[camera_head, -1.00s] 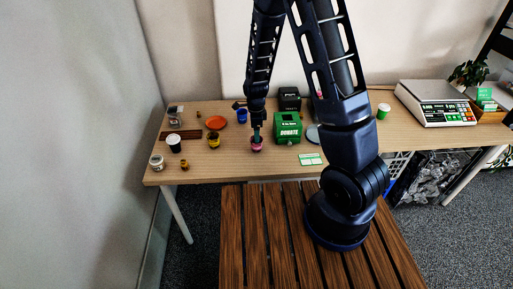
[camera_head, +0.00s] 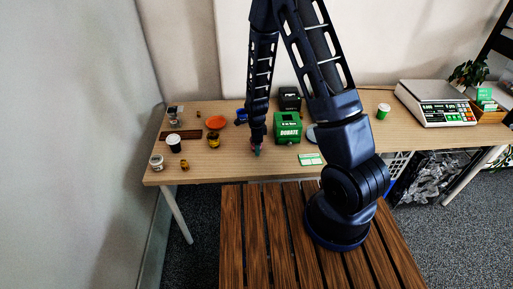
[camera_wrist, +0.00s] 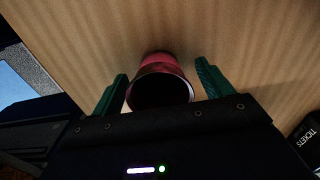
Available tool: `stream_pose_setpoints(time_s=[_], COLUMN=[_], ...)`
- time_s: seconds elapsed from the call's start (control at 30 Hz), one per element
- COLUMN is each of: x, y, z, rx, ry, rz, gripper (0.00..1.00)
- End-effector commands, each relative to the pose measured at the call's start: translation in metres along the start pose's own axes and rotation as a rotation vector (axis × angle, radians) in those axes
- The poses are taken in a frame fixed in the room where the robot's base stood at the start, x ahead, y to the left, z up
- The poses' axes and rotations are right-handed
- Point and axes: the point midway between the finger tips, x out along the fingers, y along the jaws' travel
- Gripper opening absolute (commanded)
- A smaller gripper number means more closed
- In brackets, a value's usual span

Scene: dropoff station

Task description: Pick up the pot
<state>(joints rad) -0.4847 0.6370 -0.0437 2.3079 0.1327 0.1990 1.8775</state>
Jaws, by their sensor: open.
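In the wrist view a pink-red pot (camera_wrist: 158,64) with a dark open mouth stands on the wooden table, between the two green fingers of my gripper (camera_wrist: 162,90). The fingers are apart, with a gap on each side of the pot. In the head view my gripper (camera_head: 256,151) is low over the table in front of the green donation box. There the pot is mostly hidden behind my gripper.
The green donation box (camera_head: 288,128) stands right of my gripper, with a white-green card (camera_head: 310,159) in front. A yellow pot (camera_head: 213,141), orange dish (camera_head: 216,122), dark cup (camera_head: 174,143) and jar (camera_head: 157,162) stand to the left. A scale (camera_head: 435,104) is far right.

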Motion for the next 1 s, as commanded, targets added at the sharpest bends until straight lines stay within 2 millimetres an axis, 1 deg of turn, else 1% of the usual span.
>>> stream_pose_setpoints(time_s=[0.17, 0.2, 0.37, 0.4, 0.43, 0.77, 0.87, 1.0], x=[0.000, 0.000, 0.000, 0.000, 0.000, -0.002, -0.008, -0.026], y=[0.000, 0.000, 0.000, 0.000, 0.000, 0.000, -0.001, -0.001], z=[0.000, 0.000, 0.000, 0.000, 0.000, 0.000, 0.000, 0.000], rx=[0.000, 0.000, 0.000, 0.001, 0.001, 0.001, 0.001, 0.001], ry=[0.000, 0.000, 0.000, 0.000, 0.000, 0.000, 0.000, -0.001], rz=[0.000, 0.000, 0.000, 0.000, 0.000, -0.001, -0.002, -0.003], gripper=[0.79, 0.77, 0.45, 0.37, 0.33, 0.33, 0.33, 0.33])
